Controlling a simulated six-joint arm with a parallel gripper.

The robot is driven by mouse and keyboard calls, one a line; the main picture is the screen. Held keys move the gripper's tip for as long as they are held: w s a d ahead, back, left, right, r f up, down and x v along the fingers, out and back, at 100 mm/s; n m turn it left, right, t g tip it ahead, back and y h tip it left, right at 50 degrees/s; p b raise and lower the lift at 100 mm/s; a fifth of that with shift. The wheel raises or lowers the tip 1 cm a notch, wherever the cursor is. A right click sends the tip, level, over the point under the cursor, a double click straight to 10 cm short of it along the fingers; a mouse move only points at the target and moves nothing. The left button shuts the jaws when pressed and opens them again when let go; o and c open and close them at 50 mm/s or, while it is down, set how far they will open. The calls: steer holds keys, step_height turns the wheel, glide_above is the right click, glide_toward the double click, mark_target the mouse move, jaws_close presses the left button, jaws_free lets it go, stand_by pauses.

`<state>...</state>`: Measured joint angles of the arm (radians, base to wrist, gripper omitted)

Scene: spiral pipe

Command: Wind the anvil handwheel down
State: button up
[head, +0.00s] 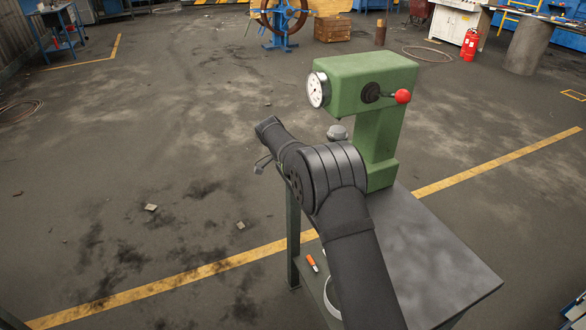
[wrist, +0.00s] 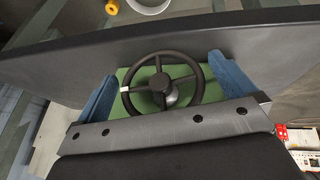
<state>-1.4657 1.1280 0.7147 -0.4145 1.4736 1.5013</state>
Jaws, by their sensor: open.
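The black handwheel (wrist: 160,82) shows in the wrist view, with a hub, several spokes and a white mark at its left rim. A green surface lies behind it. My gripper (wrist: 162,66) is open; its blue fingers stand left and right of the wheel with visible gaps. I cannot tell whether the fingertips reach the wheel's depth. In the head view the green tester (head: 372,85) has a dial and a red-knobbed lever (head: 402,96). A grey rounded part (head: 337,132) sits below its head. My arm hides the wheel there.
The tester stands on a dark bench (head: 435,255). An orange-handled tool (head: 312,263) lies low by the bench's left side. The floor to the left is mostly open, with a few small scraps. A red extinguisher (head: 469,45) stands far back right.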

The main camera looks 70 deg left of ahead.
steer(key=v, duration=1.7)
steer(key=shift+s+f, duration=0.1)
steer(key=shift+f, duration=0.05)
steer(key=s+d+f+n+t+y, duration=0.2)
steer(key=s+d+f+t, duration=0.1)
steer(key=s+f+t, duration=1.05)
steer(key=w+f, duration=0.2)
steer(key=w, duration=1.6)
steer(key=shift+w, duration=0.4)
steer(key=shift+d+f, duration=0.1)
steer(key=shift+d, duration=0.05)
steer(key=c, duration=1)
